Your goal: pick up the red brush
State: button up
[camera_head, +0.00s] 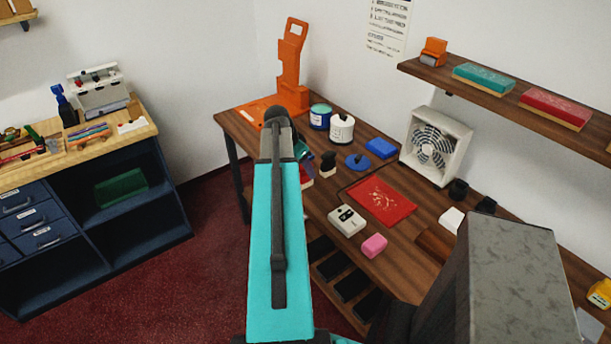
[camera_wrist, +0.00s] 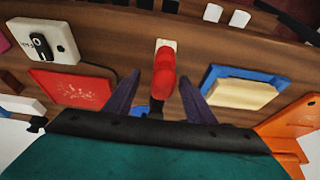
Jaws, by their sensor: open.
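In the wrist view, the red brush (camera_wrist: 164,70) lies on the brown wooden counter, a rounded red body with a cream block at its far end. My gripper (camera_wrist: 159,76) is open, with one dark finger on each side of the brush. The fingers appear apart from it; how high they are above the counter is hard to tell. The brush's near end runs down toward my gripper's dark body. In the head view, my arm hides my gripper, and a small red and white thing beside the arm may be part of the brush.
In the wrist view, a red panel (camera_wrist: 72,90) and a white device (camera_wrist: 47,42) lie left of the brush. A blue tray with a cream block (camera_wrist: 240,94) lies to the right, near an orange object (camera_wrist: 285,130). A white fan (camera_head: 436,146) stands at the counter's back.

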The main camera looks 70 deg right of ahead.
dwell(0.3)
jog(key=shift+d+p+x, duration=0.25)
jog(key=shift+p+x, duration=0.65)
jog(key=shift+x, duration=0.25)
jog(key=shift+p+x, duration=0.5)
jog(key=shift+x, duration=0.85)
jog(key=c, duration=1.1)
